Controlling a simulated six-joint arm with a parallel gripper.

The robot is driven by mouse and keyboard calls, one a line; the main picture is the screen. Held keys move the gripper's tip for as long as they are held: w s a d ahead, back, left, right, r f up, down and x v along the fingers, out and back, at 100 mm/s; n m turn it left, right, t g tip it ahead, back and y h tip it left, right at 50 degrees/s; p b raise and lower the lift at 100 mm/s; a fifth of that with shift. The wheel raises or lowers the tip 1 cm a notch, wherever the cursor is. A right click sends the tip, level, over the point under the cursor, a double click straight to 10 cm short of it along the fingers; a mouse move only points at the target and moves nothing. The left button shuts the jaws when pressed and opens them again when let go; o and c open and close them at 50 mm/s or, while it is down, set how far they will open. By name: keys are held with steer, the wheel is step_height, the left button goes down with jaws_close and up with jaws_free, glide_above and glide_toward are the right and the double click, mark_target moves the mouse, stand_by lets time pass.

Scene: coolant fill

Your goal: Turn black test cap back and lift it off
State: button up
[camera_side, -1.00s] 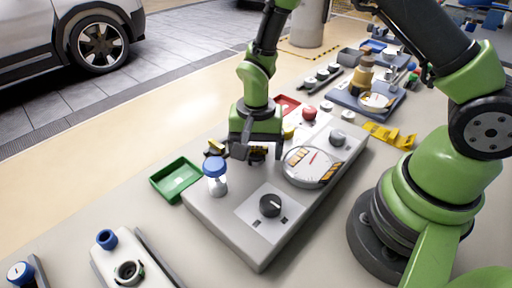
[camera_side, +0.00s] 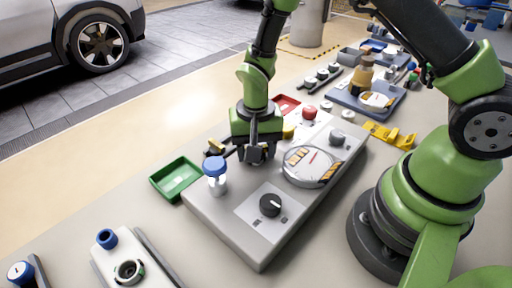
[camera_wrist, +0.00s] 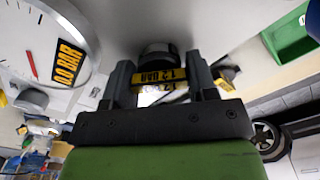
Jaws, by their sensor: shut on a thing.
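In the wrist view the black test cap (camera_wrist: 157,50), with a yellow lettered band in front of it, sits between the two fingers of my gripper (camera_wrist: 158,72). The fingers are shut on its sides. In the side view my gripper (camera_side: 256,153) points down at the grey panel box (camera_side: 228,222), between the blue-capped bottle and the round gauge. There the fingers hide most of the cap, and I cannot tell whether it is seated or slightly raised.
The round gauge (camera_side: 311,166) is close on the right. The blue-capped bottle (camera_side: 216,174) stands close on the left. A black knob (camera_side: 270,205) is nearer the camera. A green tray (camera_side: 178,179) lies left of the box. A red knob (camera_side: 309,113) is behind.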

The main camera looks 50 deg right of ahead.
steer(key=shift+n, duration=0.5)
steer(key=shift+n, duration=1.6)
steer(key=n, duration=0.3)
steer(key=shift+a, duration=0.1)
steer(key=shift+r, duration=0.3)
steer(key=shift+r, duration=2.2)
steer(key=shift+w, duration=0.1)
